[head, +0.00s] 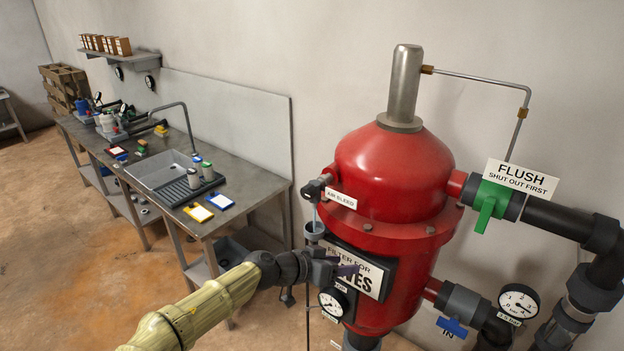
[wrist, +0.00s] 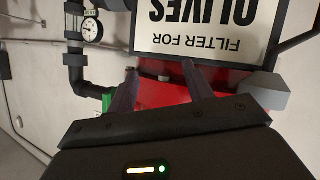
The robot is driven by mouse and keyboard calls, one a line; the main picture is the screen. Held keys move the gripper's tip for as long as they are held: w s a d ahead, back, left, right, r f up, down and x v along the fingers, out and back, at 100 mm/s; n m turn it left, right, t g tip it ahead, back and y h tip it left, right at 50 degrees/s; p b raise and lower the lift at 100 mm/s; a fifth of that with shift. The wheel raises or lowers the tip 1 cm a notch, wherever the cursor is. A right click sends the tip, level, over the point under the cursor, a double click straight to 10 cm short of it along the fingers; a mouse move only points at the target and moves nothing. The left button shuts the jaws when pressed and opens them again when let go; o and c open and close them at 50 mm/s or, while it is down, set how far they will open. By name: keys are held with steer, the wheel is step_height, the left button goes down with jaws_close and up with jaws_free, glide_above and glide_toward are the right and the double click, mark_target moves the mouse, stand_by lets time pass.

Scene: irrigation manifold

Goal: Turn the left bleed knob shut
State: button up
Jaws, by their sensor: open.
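A small dark knob (head: 314,190) sits on the left side of the red filter tank (head: 388,165), beside a white "AIR BLEED" tag (head: 341,198). It is the only bleed knob I can make out, and its turn position is too small to tell. A small cup (head: 314,231) is below it. My gripper (head: 346,270) is in front of the "FILTER FOR OLIVES" sign (head: 352,262), lower than the knob and apart from it. In the wrist view my gripper (wrist: 161,72) is open, with nothing between its fingers. The sign (wrist: 205,30) appears upside down there.
A green flush handle (head: 488,205) and a blue valve handle (head: 452,327) are on the tank's right. A pressure gauge (head: 332,302) is just below my gripper. A workbench (head: 240,205) with a sink stands at left. Open floor (head: 60,240) lies in front of it.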

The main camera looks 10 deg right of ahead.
steer(key=a+r+t+p, duration=0.2)
steer(key=a+r+t, duration=0.5)
steer(key=a+r, duration=0.7)
steer(key=a, duration=0.3)
steer(key=shift+s+t+h, duration=0.2)
steer(key=shift+t+h, duration=0.1)
